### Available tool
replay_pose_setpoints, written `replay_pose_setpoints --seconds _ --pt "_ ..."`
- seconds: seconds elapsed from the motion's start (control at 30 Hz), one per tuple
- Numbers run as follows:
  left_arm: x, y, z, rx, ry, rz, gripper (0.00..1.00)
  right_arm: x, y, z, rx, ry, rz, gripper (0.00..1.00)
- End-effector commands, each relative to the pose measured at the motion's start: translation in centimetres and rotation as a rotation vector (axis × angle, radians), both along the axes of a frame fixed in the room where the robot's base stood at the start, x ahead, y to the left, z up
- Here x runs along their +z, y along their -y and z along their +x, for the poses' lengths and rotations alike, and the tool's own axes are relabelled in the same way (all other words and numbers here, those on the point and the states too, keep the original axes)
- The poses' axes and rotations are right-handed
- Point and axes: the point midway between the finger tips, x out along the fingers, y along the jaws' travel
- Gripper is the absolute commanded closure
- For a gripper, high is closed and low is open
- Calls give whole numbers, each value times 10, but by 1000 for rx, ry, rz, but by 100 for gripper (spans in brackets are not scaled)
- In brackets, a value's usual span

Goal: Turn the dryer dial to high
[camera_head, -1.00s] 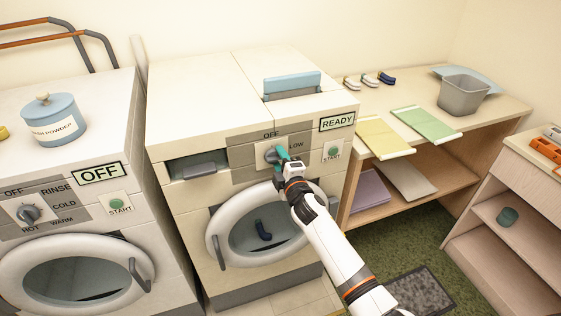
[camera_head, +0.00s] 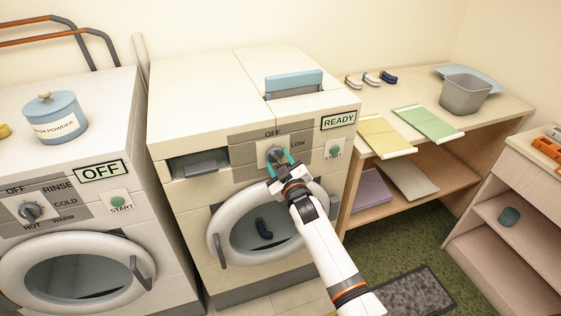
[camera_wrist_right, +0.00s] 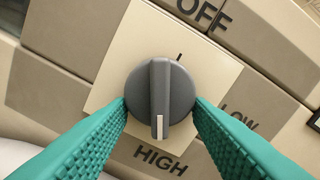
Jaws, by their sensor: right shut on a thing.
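The dryer (camera_head: 200,110) stands in the middle of the head view, with a "READY" display. Its grey round dial (camera_head: 275,154) sits on the front panel; the dial also fills the middle of the wrist view (camera_wrist_right: 160,92). The white mark on its raised grip points down at the word HIGH (camera_wrist_right: 160,160). OFF is at the upper right and LOW at the right in the wrist view. My right gripper (camera_head: 280,164) is shut on the dial, with one green finger against each side. My left gripper is not in view.
The dryer's round door (camera_head: 220,222) is below the dial, with a dark blue item behind it. A START button (camera_head: 335,149) is to the right. A washer (camera_head: 120,110) marked OFF stands at left. A wooden table (camera_head: 490,112) with folded cloths stands at right.

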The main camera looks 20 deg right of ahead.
Motion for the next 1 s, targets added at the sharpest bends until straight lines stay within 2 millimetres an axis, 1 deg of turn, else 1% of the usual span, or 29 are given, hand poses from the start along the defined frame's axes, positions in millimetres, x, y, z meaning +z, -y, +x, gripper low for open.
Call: replay_pose_setpoints --seconds 0.1,0.33,0.9,0.93,1.0 --pt "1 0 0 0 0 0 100 -1 -2 0 1 -5 68 77" --pt "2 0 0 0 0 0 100 -2 -2 0 1 -7 150 77" --pt "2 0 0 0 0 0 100 -1 -3 0 1 -7 181 77" --pt "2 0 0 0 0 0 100 -1 -3 0 1 -7 181 51" --pt "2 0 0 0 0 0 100 -1 -3 0 1 -7 181 40"
